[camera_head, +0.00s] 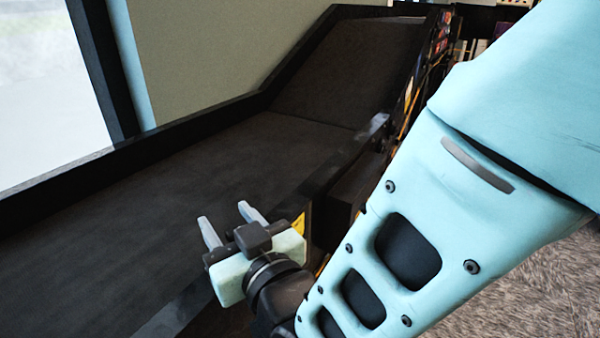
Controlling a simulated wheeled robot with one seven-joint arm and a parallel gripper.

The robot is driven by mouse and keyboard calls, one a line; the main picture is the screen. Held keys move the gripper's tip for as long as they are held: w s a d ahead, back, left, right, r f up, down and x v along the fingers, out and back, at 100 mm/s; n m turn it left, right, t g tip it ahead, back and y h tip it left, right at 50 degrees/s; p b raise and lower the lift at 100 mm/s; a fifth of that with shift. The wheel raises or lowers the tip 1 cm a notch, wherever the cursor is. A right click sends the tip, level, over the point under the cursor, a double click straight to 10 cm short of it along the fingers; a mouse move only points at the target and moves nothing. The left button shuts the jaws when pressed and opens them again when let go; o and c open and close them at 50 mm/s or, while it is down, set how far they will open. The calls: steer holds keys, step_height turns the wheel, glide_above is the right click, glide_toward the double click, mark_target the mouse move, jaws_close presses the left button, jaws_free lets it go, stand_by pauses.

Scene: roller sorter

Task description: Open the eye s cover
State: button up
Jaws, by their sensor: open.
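My gripper (226,223) is open and empty, with its two grey fingers apart. It hovers above or beside the near edge of the dark roller sorter (190,180); I cannot tell its exact height. The sorter has a flat bed on the left and a sloped section rising toward the back. I cannot make out the eye's cover. My light-blue arm hides much of the right side, including part of the machine's near side.
A dark box-like part (347,200) stands on the sorter's near side, close to my gripper. A yellow patch (299,226) shows beside it. A window (50,90) and a beige wall are behind. Greyish floor (520,285) lies at the lower right.

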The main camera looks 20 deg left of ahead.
jaws_close()
step_height(320, 180, up, 12)
steer(key=p, duration=0.5)
jaws_free()
steer(key=shift+f, duration=0.1)
